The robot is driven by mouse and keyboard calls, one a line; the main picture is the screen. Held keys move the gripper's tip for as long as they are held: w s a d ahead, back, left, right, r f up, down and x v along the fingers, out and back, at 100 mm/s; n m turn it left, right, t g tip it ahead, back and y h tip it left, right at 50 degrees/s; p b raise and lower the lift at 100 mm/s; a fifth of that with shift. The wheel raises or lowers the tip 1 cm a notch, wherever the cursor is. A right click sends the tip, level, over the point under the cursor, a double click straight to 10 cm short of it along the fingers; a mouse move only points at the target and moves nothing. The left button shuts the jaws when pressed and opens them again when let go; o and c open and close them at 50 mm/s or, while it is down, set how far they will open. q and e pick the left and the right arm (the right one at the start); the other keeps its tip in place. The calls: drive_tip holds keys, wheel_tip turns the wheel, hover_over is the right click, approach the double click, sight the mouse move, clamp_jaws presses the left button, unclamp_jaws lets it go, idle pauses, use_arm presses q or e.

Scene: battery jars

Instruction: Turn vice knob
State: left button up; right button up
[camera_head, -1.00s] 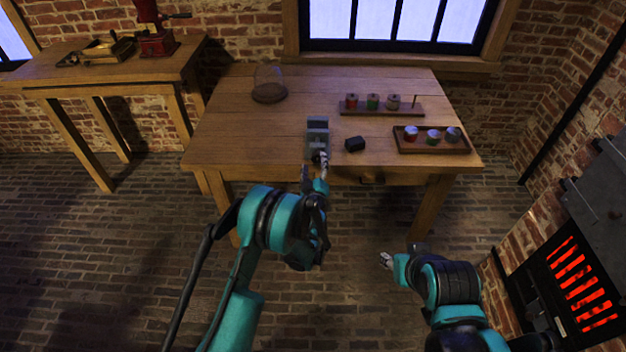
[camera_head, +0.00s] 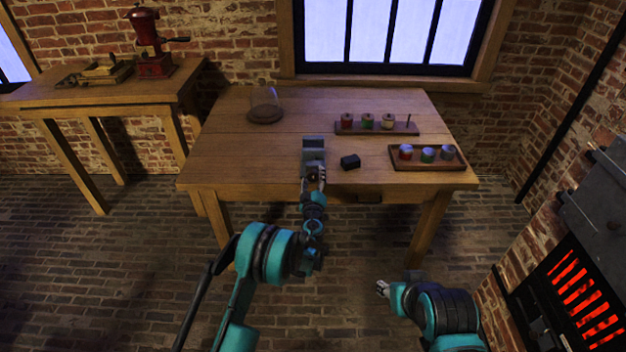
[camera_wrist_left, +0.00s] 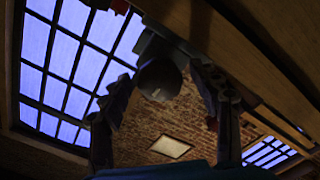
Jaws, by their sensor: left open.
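The grey vice (camera_head: 313,150) stands at the front edge of the wooden table in the head view. Its round dark knob (camera_wrist_left: 160,80) shows in the left wrist view, between my left gripper's fingers (camera_wrist_left: 163,76). The left gripper (camera_head: 313,174) is open at the front of the vice, one finger on each side of the knob. I cannot tell whether the fingers touch it. My right gripper (camera_head: 383,288) hangs in front of the table, away from everything; its fingers are too small to judge.
On the table (camera_head: 240,160) are a small black block (camera_head: 350,162) right of the vice, a glass dome (camera_head: 265,107), a rack (camera_head: 375,129) of spools and a tray (camera_head: 425,164) with three small jars. A furnace (camera_head: 580,285) glows at right.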

use_arm(q)
drive_tip(key=shift+c, duration=0.2)
drive_tip(key=c, duration=1.1)
drive_tip(key=shift+m, duration=0.3)
